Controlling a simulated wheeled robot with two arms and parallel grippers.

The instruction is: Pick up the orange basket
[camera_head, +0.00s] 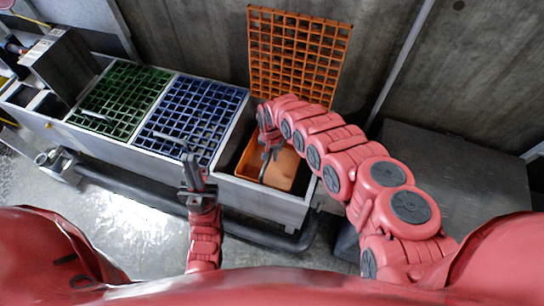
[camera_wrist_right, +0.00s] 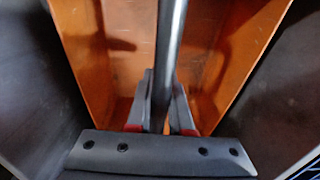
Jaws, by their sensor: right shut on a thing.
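The orange basket (camera_head: 283,172) sits in the right-hand opening of the long grey bin unit in the head view. Its orange inner walls (camera_wrist_right: 238,60) fill much of the right wrist view. My right gripper (camera_head: 268,151) reaches down into the opening over the basket. In the right wrist view its fingers (camera_wrist_right: 162,108) are closed around a dark metal bar (camera_wrist_right: 171,45), the basket's handle, which runs across the basket. My left gripper (camera_head: 192,168) is in front of the blue grid, apart from the basket; its finger gap is too small to judge.
A blue grid (camera_head: 193,113) and a green grid (camera_head: 121,98) cover the openings to the left. An orange grid lid (camera_head: 297,55) stands raised behind the basket against the wall. Dark bin walls (camera_wrist_right: 40,80) flank the basket closely. A dark bumper rail (camera_head: 135,190) runs along the unit's front.

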